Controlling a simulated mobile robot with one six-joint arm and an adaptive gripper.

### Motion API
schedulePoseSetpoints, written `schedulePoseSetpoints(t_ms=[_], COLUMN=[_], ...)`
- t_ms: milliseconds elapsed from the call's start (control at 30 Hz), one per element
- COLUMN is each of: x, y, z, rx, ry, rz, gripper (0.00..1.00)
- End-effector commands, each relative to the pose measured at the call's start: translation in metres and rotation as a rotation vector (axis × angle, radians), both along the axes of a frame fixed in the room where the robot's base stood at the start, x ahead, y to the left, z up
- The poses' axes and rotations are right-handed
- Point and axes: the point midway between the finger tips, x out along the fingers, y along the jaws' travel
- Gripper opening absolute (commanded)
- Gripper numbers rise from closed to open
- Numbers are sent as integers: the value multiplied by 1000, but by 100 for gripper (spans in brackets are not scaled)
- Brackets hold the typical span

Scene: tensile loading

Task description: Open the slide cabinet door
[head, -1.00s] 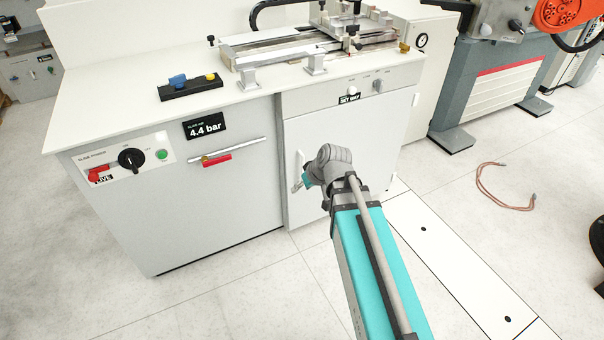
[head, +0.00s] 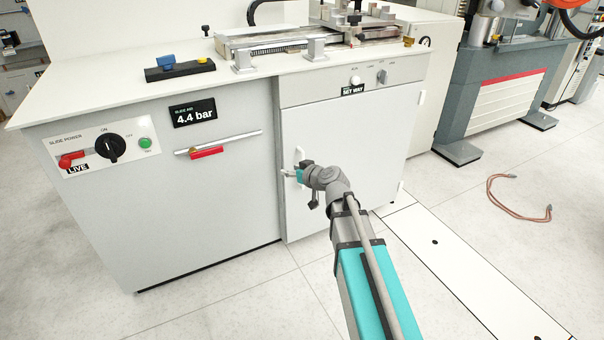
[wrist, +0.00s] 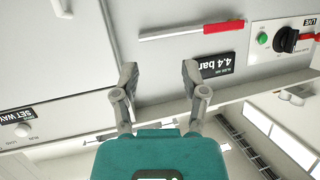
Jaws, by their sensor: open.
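The slide cabinet door (head: 370,135) is a pale grey panel below the SET WAY label, and it looks shut. Its white upright handle (head: 299,156) is near the door's left edge. In the wrist view, the end of a white fitting that looks like this handle (wrist: 62,8) shows at the top edge, left of the gap between the fingers. My gripper (head: 290,173) is beside the handle in the head view, partly hidden by my wrist. In the wrist view my gripper (wrist: 159,70) is open with nothing between its fingers. I cannot tell whether it touches the cabinet.
The left panel carries a red-tagged bar (head: 207,153), a 4.4 bar display (head: 193,113) and a black rotary switch (head: 110,148). The worktop (head: 100,85) overhangs the front. A reddish cable (head: 515,206) lies on the floor at right. The floor before the cabinet is mostly clear.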

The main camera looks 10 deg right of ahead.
Motion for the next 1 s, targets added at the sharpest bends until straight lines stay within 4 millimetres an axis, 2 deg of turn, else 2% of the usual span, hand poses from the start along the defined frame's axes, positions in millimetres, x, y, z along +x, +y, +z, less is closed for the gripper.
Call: schedulePoseSetpoints(t_ms=[33, 267, 600, 800, 1000], x=[7, 32, 62, 75, 81], y=[-3, -18, -51, -70, -82], z=[-17, -41, -85, -109, -121], rx=[6, 23, 28, 22, 15], ry=[-29, -153, -289, -332, -349], rz=[-14, -96, -253, -344, -400], gripper=[57, 57, 57, 57, 57])
